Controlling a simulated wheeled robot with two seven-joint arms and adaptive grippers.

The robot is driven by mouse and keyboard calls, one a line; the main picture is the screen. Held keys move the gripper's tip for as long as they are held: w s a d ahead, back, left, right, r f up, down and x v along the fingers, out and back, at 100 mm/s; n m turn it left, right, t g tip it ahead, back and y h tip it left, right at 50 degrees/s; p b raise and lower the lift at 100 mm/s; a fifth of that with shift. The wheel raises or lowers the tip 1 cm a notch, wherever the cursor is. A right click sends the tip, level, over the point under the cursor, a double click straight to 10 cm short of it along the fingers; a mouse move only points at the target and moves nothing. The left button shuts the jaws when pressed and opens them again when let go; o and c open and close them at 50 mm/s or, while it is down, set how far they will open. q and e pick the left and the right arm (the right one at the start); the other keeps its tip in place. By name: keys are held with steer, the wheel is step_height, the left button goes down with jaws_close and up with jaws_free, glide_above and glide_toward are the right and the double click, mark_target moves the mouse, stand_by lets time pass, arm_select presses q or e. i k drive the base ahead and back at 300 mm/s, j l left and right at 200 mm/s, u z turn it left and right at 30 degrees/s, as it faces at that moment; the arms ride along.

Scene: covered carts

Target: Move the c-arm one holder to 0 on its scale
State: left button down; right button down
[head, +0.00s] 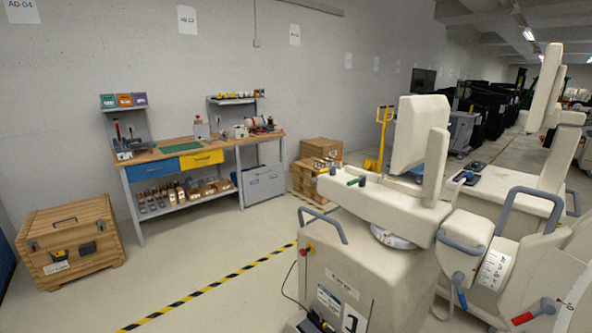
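A beige covered c-arm cart (372,270) stands close in front, right of centre, with a grey push handle (322,225) and labels on its side. To its right is a holder part with a grey curved handle (462,240), a blue lever (458,288) and a white scale plate (494,268). The plate's marks are too small to read. A red-handled lever (530,312) and a second white plate (577,290) with a mark like 0 sit at the lower right, partly cut off. I cannot tell which scale belongs to c-arm one. Neither gripper shows.
A workbench (160,154) with blue and yellow drawers stands at the left wall. A wooden crate (70,245) is at the far left. Another covered unit (520,200) stands close behind on the right. The floor (230,260) is clear around a yellow-black stripe (195,296).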

mark_target(520, 274)
steer(key=z, duration=1.65)
steer(key=i+l+u, duration=0.3)
steer(key=i+l, duration=0.75)
